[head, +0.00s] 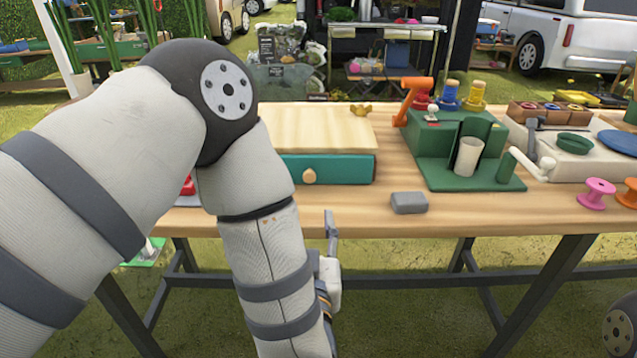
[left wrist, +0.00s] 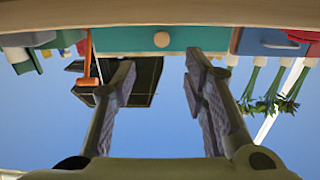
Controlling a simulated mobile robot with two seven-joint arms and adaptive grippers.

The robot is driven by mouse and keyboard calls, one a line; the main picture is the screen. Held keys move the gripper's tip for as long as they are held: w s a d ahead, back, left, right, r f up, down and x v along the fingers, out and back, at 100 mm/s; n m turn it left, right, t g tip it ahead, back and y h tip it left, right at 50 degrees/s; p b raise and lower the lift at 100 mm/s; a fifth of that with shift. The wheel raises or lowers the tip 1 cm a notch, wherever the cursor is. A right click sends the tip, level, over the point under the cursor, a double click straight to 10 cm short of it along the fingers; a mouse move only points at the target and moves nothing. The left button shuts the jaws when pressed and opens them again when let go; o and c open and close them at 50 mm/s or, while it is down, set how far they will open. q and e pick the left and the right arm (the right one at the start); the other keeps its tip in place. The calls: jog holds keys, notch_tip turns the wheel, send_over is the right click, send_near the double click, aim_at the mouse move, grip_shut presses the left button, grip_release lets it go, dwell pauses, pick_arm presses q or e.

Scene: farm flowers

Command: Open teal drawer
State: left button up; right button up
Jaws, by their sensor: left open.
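The teal drawer (head: 345,168) is the front of a low box with a pale wooden top, on the wooden table. Its round wooden knob (head: 309,177) faces me. The drawer looks shut, and its left end is hidden behind my left arm. In the left wrist view the teal front (left wrist: 185,38) and the knob (left wrist: 162,39) appear at the top, beyond the table edge. My left gripper (left wrist: 160,60) is open and empty. The knob shows between its two fingers, apart from them. In the head view one finger (head: 331,224) shows near the table's front edge, below the knob.
The wooden table (head: 480,212) has its front edge between me and the drawer. A grey block (head: 408,203) lies right of the drawer.

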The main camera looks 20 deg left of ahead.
aim_at(309, 177)
pick_arm(q)
jog(key=x, duration=1.2)
jog(key=shift+a+b, duration=0.15)
jog(key=shift+b, duration=0.25)
grip_shut()
